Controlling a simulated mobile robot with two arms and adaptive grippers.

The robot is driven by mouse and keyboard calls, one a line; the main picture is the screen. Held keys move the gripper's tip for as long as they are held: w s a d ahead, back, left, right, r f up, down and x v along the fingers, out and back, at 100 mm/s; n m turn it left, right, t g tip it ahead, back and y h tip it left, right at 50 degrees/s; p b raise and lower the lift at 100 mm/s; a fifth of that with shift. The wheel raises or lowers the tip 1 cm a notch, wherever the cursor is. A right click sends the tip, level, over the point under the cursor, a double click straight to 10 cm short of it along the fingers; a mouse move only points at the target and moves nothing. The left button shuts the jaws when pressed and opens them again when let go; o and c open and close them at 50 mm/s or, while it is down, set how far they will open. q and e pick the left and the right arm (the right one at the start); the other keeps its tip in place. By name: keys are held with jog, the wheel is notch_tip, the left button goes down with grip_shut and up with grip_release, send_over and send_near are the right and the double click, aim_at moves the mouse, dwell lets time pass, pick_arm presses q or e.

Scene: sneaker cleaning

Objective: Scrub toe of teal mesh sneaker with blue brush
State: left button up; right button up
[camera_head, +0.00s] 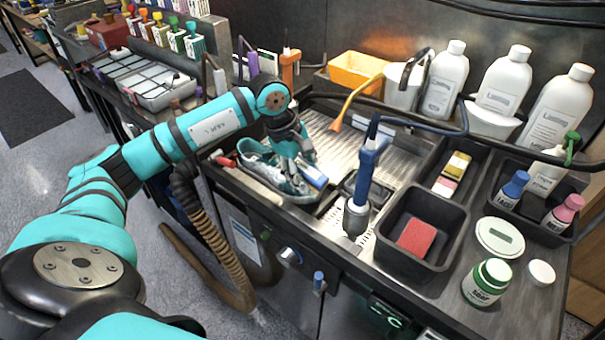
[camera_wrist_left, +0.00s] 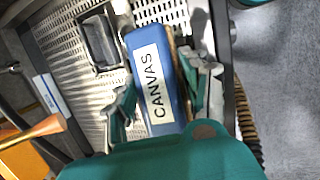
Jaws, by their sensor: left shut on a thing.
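The teal mesh sneaker (camera_head: 257,171) lies at the left front of the metal sink counter, partly hidden by my left gripper. My left gripper (camera_head: 303,160) reaches down over its right end. It is shut on the blue brush (camera_head: 315,177). In the left wrist view, the blue brush (camera_wrist_left: 158,85) shows a white label reading CANVAS and sits between the fingers of the left gripper (camera_wrist_left: 160,100). The brush is close to the sneaker, but I cannot tell whether its bristles touch it. My right gripper is in neither view.
A blue-handled upright fixture (camera_head: 366,165) stands right of the sneaker. A black bin (camera_head: 450,225) holds a red sponge (camera_head: 416,238). White bottles (camera_head: 500,80) and an orange bin (camera_head: 357,70) stand at the back. A ribbed hose (camera_head: 222,250) hangs at the counter's front.

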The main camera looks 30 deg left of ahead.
aim_at(313, 172)
pick_arm(q)
jog(key=shift+d+r, duration=0.1)
jog(key=shift+r, duration=0.25)
jog(key=shift+d+r+p, duration=0.2)
jog(key=shift+r+p, duration=0.15)
jog(key=shift+r, duration=0.4)
jog(key=shift+d+r+p, duration=0.15)
jog(key=shift+r+p, duration=0.2)
jog(key=shift+r, duration=0.4)
jog(key=shift+d, duration=0.15)
